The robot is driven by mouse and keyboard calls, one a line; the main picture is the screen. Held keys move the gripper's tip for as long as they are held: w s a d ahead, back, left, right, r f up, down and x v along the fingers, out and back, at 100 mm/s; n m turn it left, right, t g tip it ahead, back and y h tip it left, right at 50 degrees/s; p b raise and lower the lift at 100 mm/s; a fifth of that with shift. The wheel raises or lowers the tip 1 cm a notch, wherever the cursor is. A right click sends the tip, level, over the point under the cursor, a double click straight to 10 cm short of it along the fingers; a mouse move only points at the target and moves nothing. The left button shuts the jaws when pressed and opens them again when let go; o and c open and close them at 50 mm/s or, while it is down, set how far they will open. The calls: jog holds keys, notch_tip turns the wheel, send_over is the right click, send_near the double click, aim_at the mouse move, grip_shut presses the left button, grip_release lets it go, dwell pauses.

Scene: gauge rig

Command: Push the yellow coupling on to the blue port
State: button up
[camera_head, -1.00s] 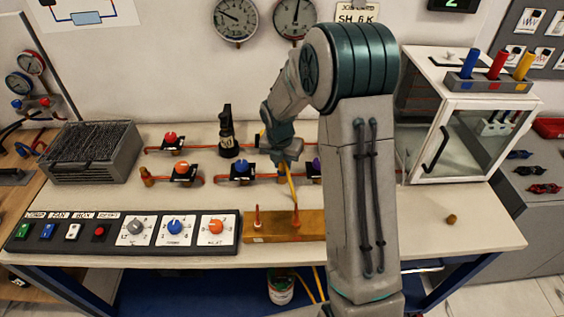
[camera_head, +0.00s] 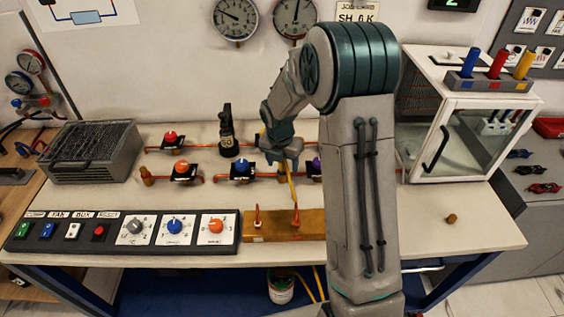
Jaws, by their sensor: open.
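My gripper (camera_head: 281,152) is small in the head view, over the middle of the bench behind the wooden block. It is open; its fingertips are partly hidden by its own wrist. A thin yellow length (camera_head: 291,184) runs from just below the gripper down toward the wooden block (camera_head: 285,232). I cannot tell whether this is the yellow coupling or a hose belonging to it, nor whether it touches the fingers. I cannot make out the blue port; my arm hides part of the bench on the right.
Copper pipes with a red knob (camera_head: 170,137), an orange knob (camera_head: 181,167) and a blue knob (camera_head: 241,166) lie left of the gripper. A black stand (camera_head: 228,135) rises behind them. A control panel (camera_head: 120,232) fills the front left. A glass-fronted cabinet (camera_head: 465,140) stands right.

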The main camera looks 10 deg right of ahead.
notch_tip(320, 180, up, 14)
jog(key=s+a, duration=0.1)
jog(key=s, duration=0.1)
jog(key=shift+f+b, duration=0.2)
jog(key=shift+b, duration=0.15)
